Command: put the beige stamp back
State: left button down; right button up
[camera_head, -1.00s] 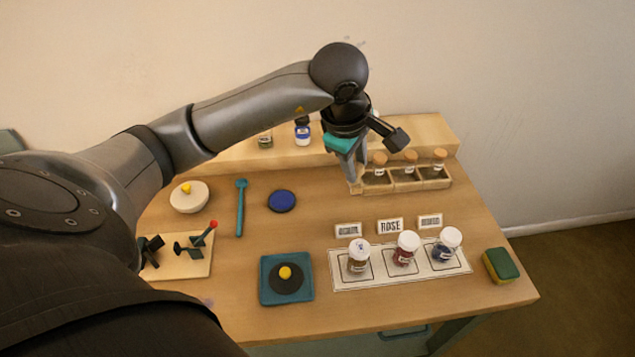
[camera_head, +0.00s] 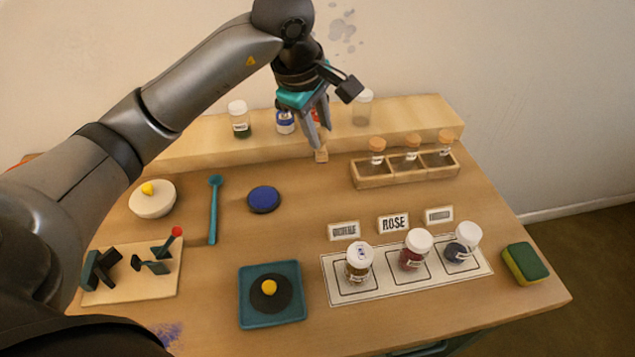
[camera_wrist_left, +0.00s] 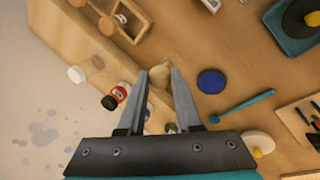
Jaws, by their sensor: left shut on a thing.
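My left gripper (camera_head: 318,142) is shut on a small beige block, which I take to be the beige stamp (camera_head: 321,156). It holds the block in front of the raised back shelf, left of the three-compartment wooden tray (camera_head: 403,179). In the left wrist view the beige stamp (camera_wrist_left: 160,78) sits between the tips of the left gripper (camera_wrist_left: 160,73), and its lower end is hard to make out against the wood. I cannot tell its height above the table. My right gripper is in neither view.
Several jars stand on the back shelf (camera_head: 180,150), including a red one (camera_wrist_left: 119,93) close to the gripper. A blue disc (camera_head: 264,199) and a teal spoon (camera_head: 214,210) lie to the left. Labelled jars stand on a white mat (camera_head: 330,285) in front.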

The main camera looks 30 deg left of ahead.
pick_arm(q)
notch_tip(320, 180, down, 12)
jog(key=shift+f+b, duration=0.2)
jog(key=shift+b, duration=0.55)
jog(key=shift+f, duration=0.2)
jog(key=c, duration=0.6)
grip_release()
jog(key=shift+r, duration=0.15)
jog(key=shift+r, duration=0.25)
jog(key=p+v, duration=0.1)
jog(key=v, duration=1)
jog(key=shift+s+r+p, duration=0.15)
jog(key=shift+r+p, duration=0.15)
jog(key=shift+p, duration=0.1)
